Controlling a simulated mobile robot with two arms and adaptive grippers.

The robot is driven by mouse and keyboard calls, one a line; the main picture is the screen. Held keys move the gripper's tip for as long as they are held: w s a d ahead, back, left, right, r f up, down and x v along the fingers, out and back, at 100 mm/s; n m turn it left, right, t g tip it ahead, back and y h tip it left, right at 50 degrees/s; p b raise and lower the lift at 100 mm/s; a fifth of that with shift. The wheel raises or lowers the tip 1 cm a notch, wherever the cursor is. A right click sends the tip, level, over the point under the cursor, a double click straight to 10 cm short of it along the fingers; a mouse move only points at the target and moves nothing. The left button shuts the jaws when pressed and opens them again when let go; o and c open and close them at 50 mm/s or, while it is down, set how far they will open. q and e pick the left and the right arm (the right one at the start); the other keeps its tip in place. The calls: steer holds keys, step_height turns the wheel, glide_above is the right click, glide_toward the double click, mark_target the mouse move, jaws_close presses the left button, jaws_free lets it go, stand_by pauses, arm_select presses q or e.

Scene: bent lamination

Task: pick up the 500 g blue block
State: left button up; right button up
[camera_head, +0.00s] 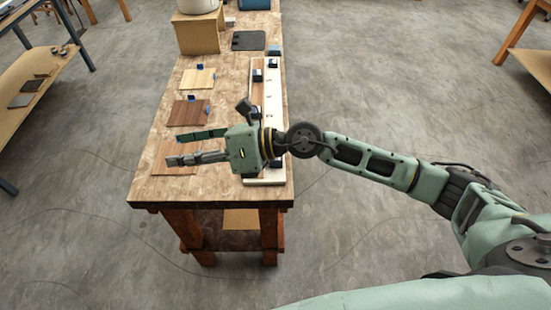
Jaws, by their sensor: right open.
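Several small blue pieces lie on the workbench; I cannot tell which is the 500 g block. One blue piece (196,67) stands at the back edge of a light wood panel. Another blue piece (191,97) stands at the back edge of a dark brown panel. My right gripper (177,149) is open and points left over the near end of the bench, above a third wood panel (177,170). Its fingers partly cover that panel, and I see nothing between them. My left gripper is out of view.
The workbench (160,190) carries a long pale board (271,100) with dark blocks along its right side, partly behind my right arm. A cardboard box (197,36) and a black mat (249,40) are farther back. A shelf (35,90) stands left across open floor.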

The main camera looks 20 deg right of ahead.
steer(key=w+d+f+n+g+h, duration=0.1)
steer(key=w+d+f+n+h, duration=0.1)
steer(key=d+f+n+h, duration=0.25)
steer(key=h, duration=0.8)
glide_above(277, 163)
steer(key=d, duration=0.2)
step_height(277, 163, down, 8)
steer(key=p+x, duration=0.1)
steer(key=x, duration=0.1)
steer(key=p+x, duration=0.1)
steer(key=x, duration=0.1)
steer(key=s+p+x, duration=0.1)
steer(key=x, duration=0.1)
steer(key=shift+d+f, duration=0.15)
steer(key=shift+f, duration=0.05)
steer(key=shift+w+f, duration=0.25)
steer(key=shift+f, duration=0.25)
jaws_close()
steer(key=shift+r, duration=0.1)
